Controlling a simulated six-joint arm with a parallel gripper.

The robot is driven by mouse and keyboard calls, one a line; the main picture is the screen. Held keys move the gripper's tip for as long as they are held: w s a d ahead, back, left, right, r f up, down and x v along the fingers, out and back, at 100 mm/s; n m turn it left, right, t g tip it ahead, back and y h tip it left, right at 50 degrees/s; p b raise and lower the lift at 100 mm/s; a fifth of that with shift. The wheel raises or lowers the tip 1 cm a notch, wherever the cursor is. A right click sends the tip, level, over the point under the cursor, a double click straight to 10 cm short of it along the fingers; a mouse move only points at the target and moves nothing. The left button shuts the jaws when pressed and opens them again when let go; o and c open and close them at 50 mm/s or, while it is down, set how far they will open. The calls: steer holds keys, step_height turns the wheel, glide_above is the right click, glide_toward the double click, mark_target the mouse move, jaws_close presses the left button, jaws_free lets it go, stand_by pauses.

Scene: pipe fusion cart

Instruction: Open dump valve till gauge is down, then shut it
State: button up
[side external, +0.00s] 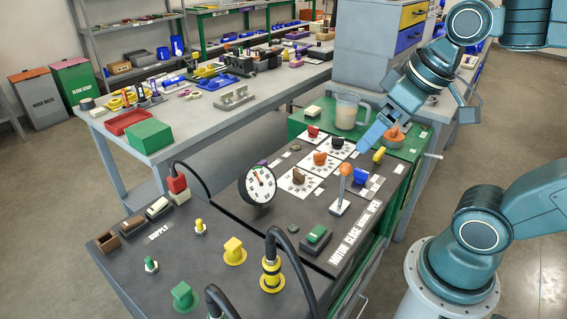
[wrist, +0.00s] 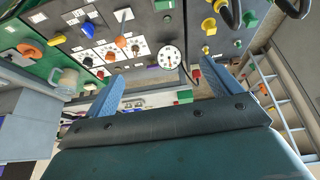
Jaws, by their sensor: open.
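The round white gauge (side external: 257,184) stands upright on the dark panel. It also shows in the wrist view (wrist: 170,57); its needle reading is too small to tell. I cannot tell which control is the dump valve, as small labels are unreadable. Candidates include a blue knob (side external: 361,175), a brown knob (side external: 298,176), an orange knob (side external: 320,158), a red knob (side external: 313,131) and a yellow valve handle (side external: 234,250). My gripper (side external: 366,146) is open and empty above the panel's far part, behind the orange-topped lever (side external: 346,170). Its spread fingers show in the wrist view (wrist: 158,85).
A clear jug (side external: 346,112) and an orange round knob (side external: 393,136) stand on the green section close to my gripper. Black hoses (side external: 297,262) arch over the panel's near end. A green valve handle (side external: 185,297) sits near them. A workbench (side external: 200,115) with tools is behind.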

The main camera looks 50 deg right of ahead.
steer(key=w+d+g, duration=0.2)
steer(key=w+d, duration=0.6)
steer(key=g, duration=0.3)
glide_above(380, 151)
step_height(380, 151, down, 16)
steer(key=shift+r, duration=0.2)
steer(key=shift+f, duration=6.85)
